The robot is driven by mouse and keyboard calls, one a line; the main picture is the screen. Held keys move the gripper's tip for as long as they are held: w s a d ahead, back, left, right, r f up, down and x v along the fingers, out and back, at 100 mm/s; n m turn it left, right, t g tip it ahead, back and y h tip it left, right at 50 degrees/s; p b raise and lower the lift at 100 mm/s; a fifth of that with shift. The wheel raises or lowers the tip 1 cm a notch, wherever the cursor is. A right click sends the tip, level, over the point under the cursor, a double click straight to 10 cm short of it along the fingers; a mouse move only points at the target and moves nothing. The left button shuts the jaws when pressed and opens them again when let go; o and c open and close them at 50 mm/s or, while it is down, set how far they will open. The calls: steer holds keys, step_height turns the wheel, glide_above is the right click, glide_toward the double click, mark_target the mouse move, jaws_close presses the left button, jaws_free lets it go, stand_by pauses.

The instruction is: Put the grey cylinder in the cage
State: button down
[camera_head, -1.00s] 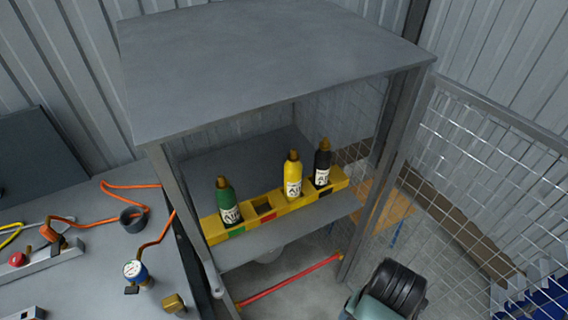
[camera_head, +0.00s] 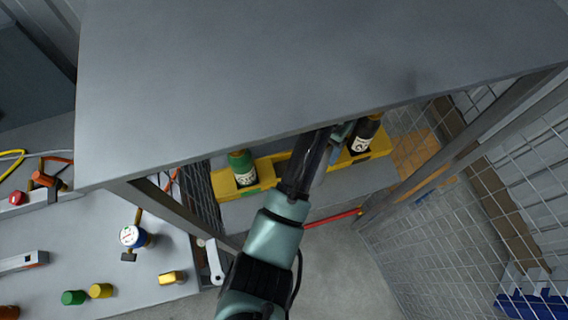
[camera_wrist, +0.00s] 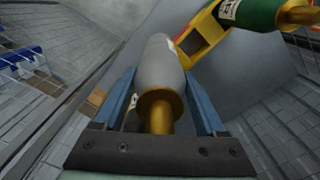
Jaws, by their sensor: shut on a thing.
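My gripper (camera_wrist: 158,85) is shut on the grey cylinder (camera_wrist: 160,62), with its blue fingers on either side of the body. The cylinder's brass neck (camera_wrist: 159,112) points towards the wrist camera. In the head view my arm reaches in under the roof of the cage (camera_head: 290,70), and the held cylinder is hidden there. The yellow rack (camera_head: 267,172) stands on the cage shelf. A green cylinder (camera_head: 242,167) and a black cylinder (camera_head: 363,136) stand in it. The wrist view shows an empty rack slot (camera_wrist: 201,36) close beside the held cylinder.
The mesh door (camera_head: 440,210) stands open at the right. A cage post (camera_head: 175,215) is left of my arm. A red bar (camera_head: 333,218) runs low at the front. The workbench (camera_head: 95,255) at the left holds a gauge (camera_head: 131,236) and small caps.

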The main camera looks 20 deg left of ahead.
steer(key=w+a+r+m+b, duration=0.1)
steer(key=w+a+m, duration=0.2)
steer(key=a, duration=0.6)
step_height(320, 180, down, 9)
steer(key=shift+w+d+f+p, duration=0.15)
steer(key=shift+w+d+p, duration=0.1)
steer(key=shift+p, duration=0.1)
steer(key=shift+f, duration=0.1)
steer(key=shift+f, duration=0.1)
jaws_free()
steer(key=shift+s, duration=0.1)
